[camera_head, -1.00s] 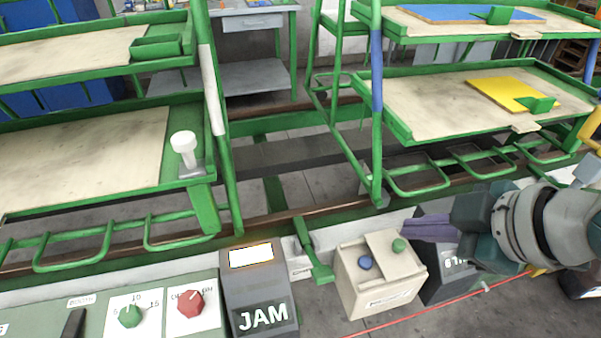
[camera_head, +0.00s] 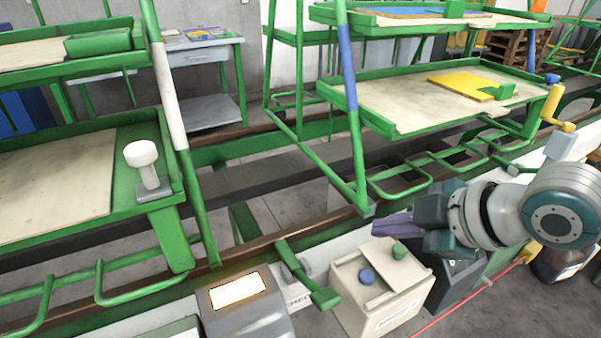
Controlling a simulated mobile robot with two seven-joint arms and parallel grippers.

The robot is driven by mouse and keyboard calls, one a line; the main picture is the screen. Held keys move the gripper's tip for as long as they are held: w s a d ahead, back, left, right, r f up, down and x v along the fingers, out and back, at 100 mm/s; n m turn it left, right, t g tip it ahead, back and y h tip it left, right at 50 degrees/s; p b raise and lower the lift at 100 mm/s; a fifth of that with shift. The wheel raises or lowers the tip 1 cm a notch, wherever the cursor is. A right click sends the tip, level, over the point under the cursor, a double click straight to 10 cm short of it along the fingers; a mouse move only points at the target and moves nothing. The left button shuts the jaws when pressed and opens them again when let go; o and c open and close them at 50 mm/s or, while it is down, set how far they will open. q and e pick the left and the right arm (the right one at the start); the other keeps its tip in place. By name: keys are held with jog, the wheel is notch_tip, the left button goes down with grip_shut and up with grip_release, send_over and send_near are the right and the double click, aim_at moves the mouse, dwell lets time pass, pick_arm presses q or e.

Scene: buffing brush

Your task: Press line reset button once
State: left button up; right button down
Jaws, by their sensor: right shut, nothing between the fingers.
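A beige box (camera_head: 375,312) stands on the floor side of the line, with a blue button (camera_head: 367,276) and a green button (camera_head: 399,251) on its top. Which of them is the line reset button cannot be read; the box's front label is too small. My right gripper (camera_head: 378,229) comes in from the right, shut and empty. Its purple fingers point left, just behind the green button in the picture. I see no clear contact with the box. My left gripper is out of view.
A grey box with a lit panel (camera_head: 238,290) and a green lever (camera_head: 308,275) stand left of the beige box. A dark box (camera_head: 455,280) stands to its right, under my right gripper. Green-framed racks (camera_head: 420,105) rise behind. A red line (camera_head: 460,312) crosses the floor.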

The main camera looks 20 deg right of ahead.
jog(key=b, duration=0.6)
send_over(374, 280)
notch_tip(374, 280, down, 7)
jog(key=shift+f+b, duration=0.65)
jog(key=shift+b, duration=0.05)
dwell(1.1)
jog(key=shift+f, duration=0.4)
jog(key=shift+f+b, duration=0.45)
jog(key=shift+b, duration=0.15)
dwell(0.3)
dwell(0.3)
jog(key=shift+r+p, duration=0.95)
jog(key=shift+p, duration=0.05)
jog(key=shift+f, duration=0.1)
